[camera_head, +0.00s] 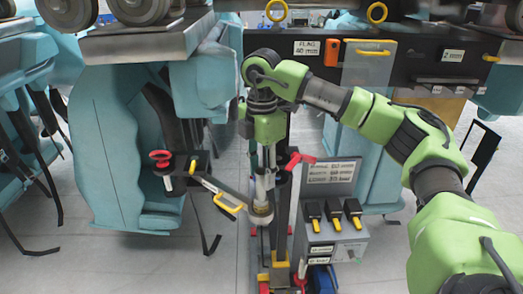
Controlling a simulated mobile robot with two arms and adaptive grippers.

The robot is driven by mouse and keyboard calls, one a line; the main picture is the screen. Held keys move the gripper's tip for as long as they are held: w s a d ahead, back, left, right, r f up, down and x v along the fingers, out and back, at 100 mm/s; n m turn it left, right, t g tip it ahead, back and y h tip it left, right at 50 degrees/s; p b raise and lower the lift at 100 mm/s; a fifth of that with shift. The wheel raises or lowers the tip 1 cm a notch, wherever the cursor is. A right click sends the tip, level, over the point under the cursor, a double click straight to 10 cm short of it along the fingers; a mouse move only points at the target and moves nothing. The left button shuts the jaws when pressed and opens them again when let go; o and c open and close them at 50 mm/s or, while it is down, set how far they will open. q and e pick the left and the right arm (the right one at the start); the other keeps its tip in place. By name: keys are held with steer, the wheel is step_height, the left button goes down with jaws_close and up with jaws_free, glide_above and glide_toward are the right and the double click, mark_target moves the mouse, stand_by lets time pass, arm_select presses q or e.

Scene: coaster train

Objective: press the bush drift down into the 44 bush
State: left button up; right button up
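My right arm comes in from the right, and its gripper (267,148) points down at the middle of the view. Its narrow fingers look closed around a pale metal stem, which I take to be the bush drift (263,187). The stem is upright and ends below in a wider tan, ring-like foot (262,212). The 44 bush cannot be told apart for sure; the foot and the dark post hide what lies under it. My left gripper is out of view.
A grey box with black-and-yellow switches (333,222) stands to the right, under a label plate (331,172). A red lever (299,160) is close beside the gripper. A yellow-handled tool (229,205) and red-handled piece (160,157) are left. Teal seats (115,150) flank the post.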

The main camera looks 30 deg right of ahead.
mark_target(261, 188)
steer(key=shift+f+p, duration=0.55)
steer(key=shift+f, duration=2.1)
jaws_close()
